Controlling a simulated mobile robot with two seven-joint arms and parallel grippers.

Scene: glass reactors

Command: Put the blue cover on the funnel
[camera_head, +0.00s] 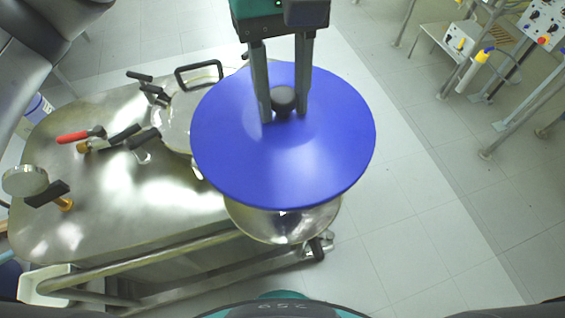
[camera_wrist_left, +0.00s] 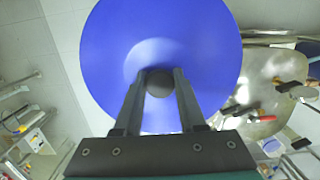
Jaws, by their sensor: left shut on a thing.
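The blue cover (camera_head: 300,155) is a wide round disc with a dark knob (camera_head: 284,98) at its centre. My left gripper (camera_head: 284,112) reaches in from the top of the head view and is shut on that knob. The cover also fills the upper middle of the left wrist view (camera_wrist_left: 200,50), with the gripper's fingers (camera_wrist_left: 158,90) on either side of the knob. The steel funnel (camera_head: 285,222) shows below the cover's near edge in the head view. Its rim is mostly hidden, so I cannot tell whether the cover touches it. My right gripper is not in view.
A steel reactor top (camera_head: 120,205) with valves, a red-handled lever (camera_head: 75,136) and a gauge (camera_head: 25,180) lies to the left. A metal rail (camera_head: 150,258) runs along its near side. Stands with control boxes (camera_head: 545,22) are at the upper right. The floor to the right is clear.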

